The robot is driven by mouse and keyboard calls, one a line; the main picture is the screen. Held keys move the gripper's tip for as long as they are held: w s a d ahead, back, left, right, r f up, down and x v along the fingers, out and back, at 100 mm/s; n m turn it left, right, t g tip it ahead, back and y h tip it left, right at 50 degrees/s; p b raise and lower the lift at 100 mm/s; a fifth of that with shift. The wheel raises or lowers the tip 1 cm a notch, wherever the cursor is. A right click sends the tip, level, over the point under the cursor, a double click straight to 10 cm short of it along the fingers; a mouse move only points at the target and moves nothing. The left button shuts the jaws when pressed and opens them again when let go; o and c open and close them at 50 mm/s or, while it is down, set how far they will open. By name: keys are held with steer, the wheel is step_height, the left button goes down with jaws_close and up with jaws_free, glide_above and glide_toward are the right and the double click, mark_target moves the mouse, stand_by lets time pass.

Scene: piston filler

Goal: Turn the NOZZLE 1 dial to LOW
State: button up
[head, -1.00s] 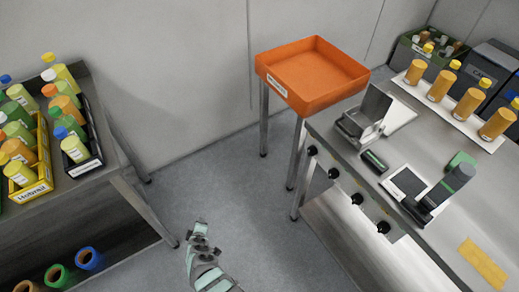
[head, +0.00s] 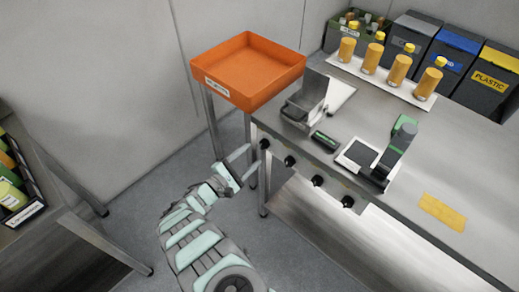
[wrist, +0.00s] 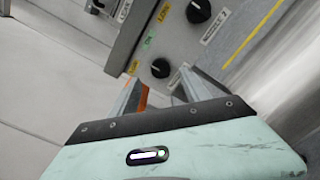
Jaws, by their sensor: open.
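The machine's front edge carries a row of black dials; the leftmost dial (head: 264,144) is closest to my gripper (head: 246,163) in the head view. My gripper is open and empty, its fingers reaching toward that dial. In the wrist view a black dial (wrist: 160,68) with a pale pointer mark shows just beyond and between the spread fingertips (wrist: 158,88), with no clear contact. Small yellow labels (wrist: 132,67) and a green label (wrist: 149,41) surround it. A second dial (wrist: 198,11) sits farther up, beside a nozzle label (wrist: 215,27). The lettering is too small to read surely.
An orange tray (head: 247,70) on a stand is just left of the machine table (head: 440,150). A metal hopper (head: 304,103) and a green-and-black device (head: 396,150) stand on the table. Orange bottles (head: 399,68) line the back. Floor around my arm is clear.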

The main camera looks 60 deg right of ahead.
mark_target(263, 145)
steer(key=b+x, duration=0.1)
steer(key=x, duration=0.3)
steer(key=shift+d+f, duration=0.2)
steer(key=shift+d, duration=0.05)
steer(key=shift+s+d+r, duration=0.1)
steer(key=shift+s+d, duration=0.1)
steer(key=shift+d, duration=0.4)
steer(key=shift+c, duration=0.3)
jaws_close()
